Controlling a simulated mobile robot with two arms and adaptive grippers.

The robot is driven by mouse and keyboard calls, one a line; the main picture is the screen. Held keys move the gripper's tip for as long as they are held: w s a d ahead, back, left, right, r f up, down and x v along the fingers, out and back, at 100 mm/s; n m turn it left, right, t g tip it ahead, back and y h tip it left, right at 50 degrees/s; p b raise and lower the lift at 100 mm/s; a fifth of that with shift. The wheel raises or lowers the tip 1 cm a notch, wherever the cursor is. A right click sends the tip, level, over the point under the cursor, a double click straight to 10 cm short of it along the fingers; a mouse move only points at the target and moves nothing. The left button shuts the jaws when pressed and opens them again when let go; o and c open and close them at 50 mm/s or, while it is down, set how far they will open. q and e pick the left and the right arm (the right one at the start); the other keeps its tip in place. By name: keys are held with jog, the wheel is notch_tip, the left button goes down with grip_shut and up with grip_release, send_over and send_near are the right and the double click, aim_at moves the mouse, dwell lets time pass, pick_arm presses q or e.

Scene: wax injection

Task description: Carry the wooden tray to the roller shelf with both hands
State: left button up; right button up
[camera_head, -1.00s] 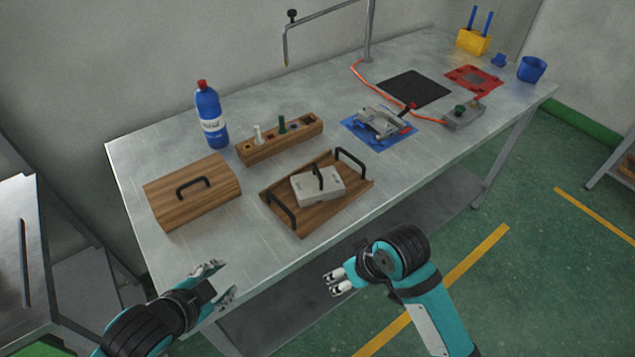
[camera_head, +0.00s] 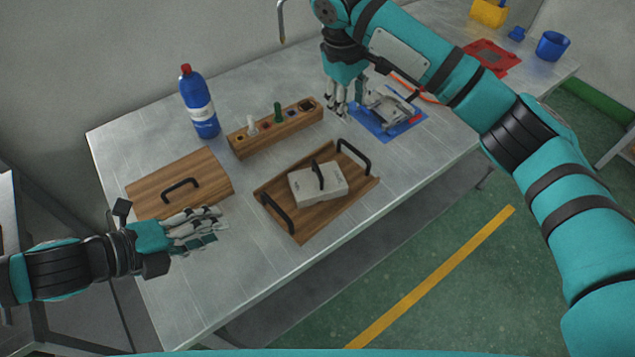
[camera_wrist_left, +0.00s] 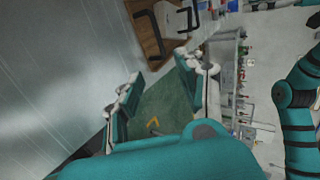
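The wooden tray (camera_head: 318,220) lies on the metal table, with a black handle at each end. A light grey block (camera_head: 318,186) with a black handle sits in it. The tray also shows at the top of the left wrist view (camera_wrist_left: 152,49). My left gripper (camera_head: 222,225) is left of the tray, apart from it, near the table's front edge; its fingers are spread and empty. My right gripper (camera_head: 348,98) is above the table behind the tray, fingers pointing down and apart, holding nothing visible. I cannot identify the roller shelf with certainty.
Behind stand a wooden block (camera_head: 268,135) with several pegs and a blue bottle (camera_head: 199,105). A blue mat (camera_head: 400,127) with a metal device lies behind right. Table in front of the tray is clear.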

aim_at(278, 212)
pick_arm(q)
jog(key=shift+s, duration=0.15)
pick_arm(e)
jog(key=shift+s, duration=0.15)
